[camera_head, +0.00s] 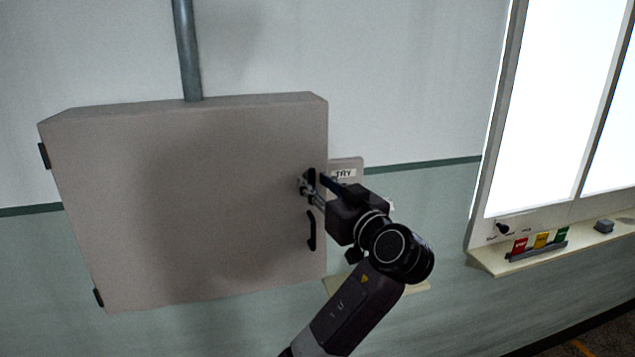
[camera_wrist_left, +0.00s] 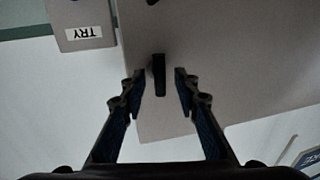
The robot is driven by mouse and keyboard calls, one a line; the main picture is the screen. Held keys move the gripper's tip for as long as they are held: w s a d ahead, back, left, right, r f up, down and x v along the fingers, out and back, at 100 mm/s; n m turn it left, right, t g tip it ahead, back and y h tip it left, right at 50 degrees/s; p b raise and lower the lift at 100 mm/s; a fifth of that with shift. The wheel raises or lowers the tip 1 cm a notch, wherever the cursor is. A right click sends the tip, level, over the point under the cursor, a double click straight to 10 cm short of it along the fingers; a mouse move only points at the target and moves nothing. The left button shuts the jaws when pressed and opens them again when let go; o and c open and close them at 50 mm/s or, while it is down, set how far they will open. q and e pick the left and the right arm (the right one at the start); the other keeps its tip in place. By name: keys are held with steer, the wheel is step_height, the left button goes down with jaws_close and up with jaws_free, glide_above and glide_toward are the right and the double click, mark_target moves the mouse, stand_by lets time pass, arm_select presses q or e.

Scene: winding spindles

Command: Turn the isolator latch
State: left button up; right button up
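The isolator latch (camera_head: 311,174) is a small black lever on the right edge of the grey cabinet door (camera_head: 190,200). In the left wrist view the latch (camera_wrist_left: 158,75) points roughly along the picture's vertical. My left gripper (camera_head: 312,187) is at the latch in the head view, partly covering it. In the left wrist view my left gripper (camera_wrist_left: 159,88) is open, with one finger on each side of the latch and a visible gap on both sides. My right gripper is not in view.
A black door handle (camera_head: 311,231) sits below the latch. A plate marked TRY (camera_head: 345,165) is beside the cabinet, close to my gripper. A conduit (camera_head: 187,50) rises above the cabinet. On the right, a ledge (camera_head: 490,262) holds red, yellow and green tags (camera_head: 541,241).

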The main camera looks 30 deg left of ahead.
arm_select(q)
steer(key=shift+c, duration=0.3)
jaws_close()
